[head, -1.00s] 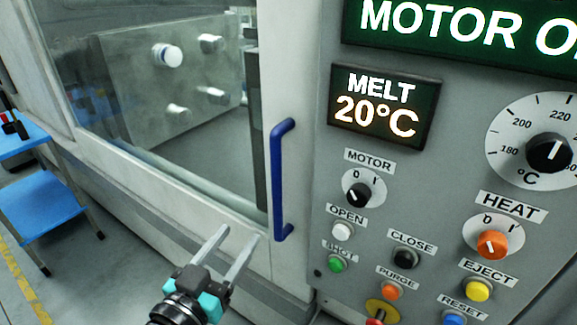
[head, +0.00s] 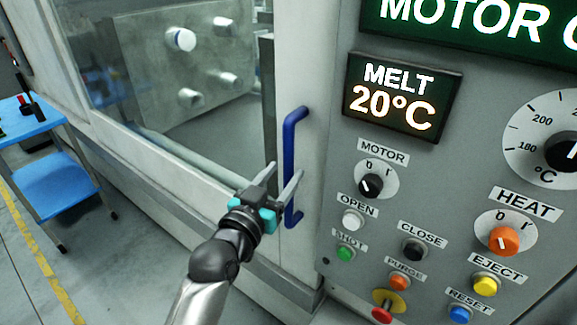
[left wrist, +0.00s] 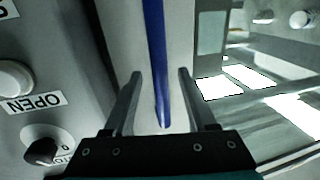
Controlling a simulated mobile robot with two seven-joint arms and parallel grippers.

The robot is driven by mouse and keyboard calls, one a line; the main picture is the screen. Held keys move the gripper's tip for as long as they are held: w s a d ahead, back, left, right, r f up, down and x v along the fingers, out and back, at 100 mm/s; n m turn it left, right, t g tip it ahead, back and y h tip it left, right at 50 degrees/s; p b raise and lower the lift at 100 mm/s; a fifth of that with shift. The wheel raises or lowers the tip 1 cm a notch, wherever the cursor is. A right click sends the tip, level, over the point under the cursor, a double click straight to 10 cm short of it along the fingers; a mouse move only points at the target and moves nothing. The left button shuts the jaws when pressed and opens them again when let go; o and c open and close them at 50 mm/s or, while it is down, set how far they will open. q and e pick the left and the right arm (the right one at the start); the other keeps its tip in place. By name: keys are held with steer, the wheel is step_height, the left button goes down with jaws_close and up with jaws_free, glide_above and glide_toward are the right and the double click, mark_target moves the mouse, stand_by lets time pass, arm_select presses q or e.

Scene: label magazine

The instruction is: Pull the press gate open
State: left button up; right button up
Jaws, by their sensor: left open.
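The press gate (head: 165,165) is a pale frame with a large window, and it looks closed. Its blue upright handle (head: 289,150) is on the gate's right side, beside the control panel. My left gripper (head: 284,178) is open in front of the handle's lower half. In the left wrist view the blue handle (left wrist: 154,50) lies between the two spread fingers (left wrist: 160,75), and neither finger visibly touches it. The fingers hide part of the handle in the head view. My right gripper is not in view.
The control panel (head: 335,200) right of the handle carries knobs, buttons and a "MELT 20°C" display (head: 403,97). A blue cart (head: 55,185) stands at the far left. The floor (head: 110,275) between cart and press is clear.

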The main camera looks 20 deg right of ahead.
mark_target(286, 170)
arm_select(q)
steer(key=shift+x, duration=1.6)
jaws_close()
stand_by(0.3)
